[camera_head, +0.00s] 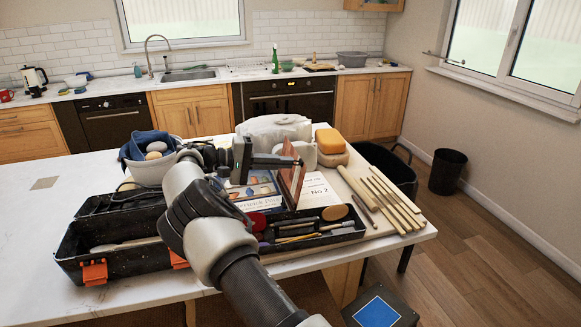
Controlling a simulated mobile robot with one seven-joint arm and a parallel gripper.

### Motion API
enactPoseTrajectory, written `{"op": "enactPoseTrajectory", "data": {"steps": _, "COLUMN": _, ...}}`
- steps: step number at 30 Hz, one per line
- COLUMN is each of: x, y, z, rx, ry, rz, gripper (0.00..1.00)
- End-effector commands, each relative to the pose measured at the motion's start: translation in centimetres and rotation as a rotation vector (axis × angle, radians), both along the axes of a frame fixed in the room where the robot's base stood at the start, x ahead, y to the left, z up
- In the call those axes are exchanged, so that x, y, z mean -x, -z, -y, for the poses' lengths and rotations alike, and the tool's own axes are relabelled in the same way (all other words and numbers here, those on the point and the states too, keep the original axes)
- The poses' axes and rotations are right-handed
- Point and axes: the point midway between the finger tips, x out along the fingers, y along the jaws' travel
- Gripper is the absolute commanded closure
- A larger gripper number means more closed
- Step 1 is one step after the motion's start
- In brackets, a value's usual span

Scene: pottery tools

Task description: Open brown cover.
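The brown cover (291,178) stands up steeply near the middle of the white table, seen almost edge-on. To its right lies a white page (318,190) marked "No 2". My gripper (295,162) reaches from the left, with its dark fingers pointing right at the upper part of the cover. The fingertips overlap the cover in this view. I cannot tell whether they touch it, or whether they are open or shut. A book (254,190) with a picture and lettering on its front lies left of the cover, partly hidden by my arm.
An open black toolbox (82,250) lies in front, and its tool tray (345,231) holds several tools. Wooden sticks (395,205) lie at right. A white bowl (150,172) with a blue cloth, a white bag (273,130) and an orange sponge (329,140) stand behind.

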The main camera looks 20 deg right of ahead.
Motion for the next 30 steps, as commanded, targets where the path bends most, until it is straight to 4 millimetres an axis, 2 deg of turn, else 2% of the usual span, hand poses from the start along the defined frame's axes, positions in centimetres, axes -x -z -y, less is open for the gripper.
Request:
{"op": "enactPoseTrajectory", "data": {"steps": 7, "x": -0.02, "y": 0.34, "z": -0.86, "rx": 0.066, "ry": -0.001, "rz": 0.000, "gripper": 1.00}}
{"op": "enactPoseTrajectory", "data": {"steps": 21, "x": -0.01, "y": 0.24, "z": -0.97, "rx": 0.079, "ry": 0.000, "rz": 0.000, "gripper": 1.00}}
{"op": "enactPoseTrajectory", "data": {"steps": 25, "x": -0.01, "y": 0.24, "z": -0.97, "rx": 0.079, "ry": 0.000, "rz": 0.000, "gripper": 0.78}}
{"op": "enactPoseTrajectory", "data": {"steps": 30, "x": -0.01, "y": 0.25, "z": -0.96, "rx": 0.079, "ry": 0.000, "rz": 0.000, "gripper": 0.77}}
